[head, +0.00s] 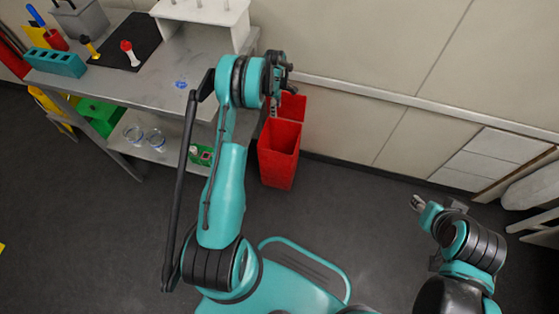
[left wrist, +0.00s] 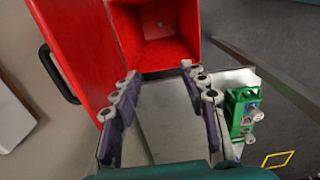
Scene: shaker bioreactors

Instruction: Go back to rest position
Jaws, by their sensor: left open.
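My left gripper (head: 283,75) is raised near the wall, above and beside a red bin (head: 279,150), at the right end of the grey bench. In the left wrist view my left gripper (left wrist: 158,82) shows its two fingers spread apart with nothing between them. The open red bin (left wrist: 80,45) lies beyond the fingertips, and its inside looks empty where I can see it. My right gripper (head: 418,204) is at the right, over the floor and away from objects. It is too small to tell whether it is open or shut.
The grey bench (head: 165,75) at the upper left carries a teal rack (head: 56,62), a black mat (head: 128,45) with tools and a white stand (head: 205,12). Its lower shelf holds glass vessels and a green box (head: 100,115). The floor in the middle is clear.

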